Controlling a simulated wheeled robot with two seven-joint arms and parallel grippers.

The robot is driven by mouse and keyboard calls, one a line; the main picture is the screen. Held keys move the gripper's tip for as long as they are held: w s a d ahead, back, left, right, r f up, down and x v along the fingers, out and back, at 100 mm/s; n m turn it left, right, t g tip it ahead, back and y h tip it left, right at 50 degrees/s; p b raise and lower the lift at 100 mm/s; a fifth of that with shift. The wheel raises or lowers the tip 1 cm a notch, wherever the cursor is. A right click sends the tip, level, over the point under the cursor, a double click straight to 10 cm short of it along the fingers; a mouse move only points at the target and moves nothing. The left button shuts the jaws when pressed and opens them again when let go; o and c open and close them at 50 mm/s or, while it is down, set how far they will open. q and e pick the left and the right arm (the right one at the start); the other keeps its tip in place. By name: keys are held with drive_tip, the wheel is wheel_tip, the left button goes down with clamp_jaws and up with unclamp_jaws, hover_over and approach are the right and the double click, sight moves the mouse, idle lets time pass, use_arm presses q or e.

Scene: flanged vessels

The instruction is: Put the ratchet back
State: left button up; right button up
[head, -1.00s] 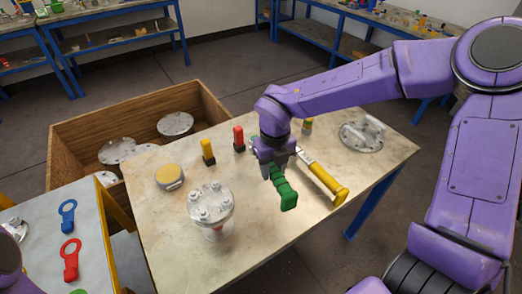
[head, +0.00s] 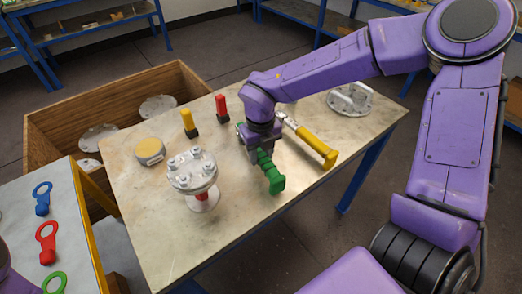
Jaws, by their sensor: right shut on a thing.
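My right gripper (head: 262,147) is over the right half of the stone-topped table (head: 240,217). It points down and is shut on the green-handled tool, which appears to be the ratchet (head: 270,174). The green handle sticks out toward the front of the table. The tool's head is mostly hidden behind the gripper, and I cannot tell whether the tool touches the tabletop. A yellow-handled tool with a metal shaft (head: 314,146) lies just right of the gripper. My left gripper is not in view.
A bolted flanged vessel (head: 193,174) stands left of the gripper. A yellow-topped round gauge (head: 150,151), yellow (head: 188,121) and red (head: 221,106) upright pieces and a handled flange (head: 350,99) are also on the table. A wooden crate (head: 50,128) holds flanges. Coloured tags lie on a side table (head: 80,229).

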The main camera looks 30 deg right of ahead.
drive_tip(key=shift+w, duration=0.15)
drive_tip(key=shift+f, duration=0.1)
drive_tip(key=shift+f+b, duration=0.3)
drive_tip(key=shift+f, duration=0.05)
drive_tip(key=o, duration=1.7)
wheel_tip(320, 180, up, 7)
drive_tip(key=p, duration=0.7)
drive_tip(key=shift+r, duration=0.1)
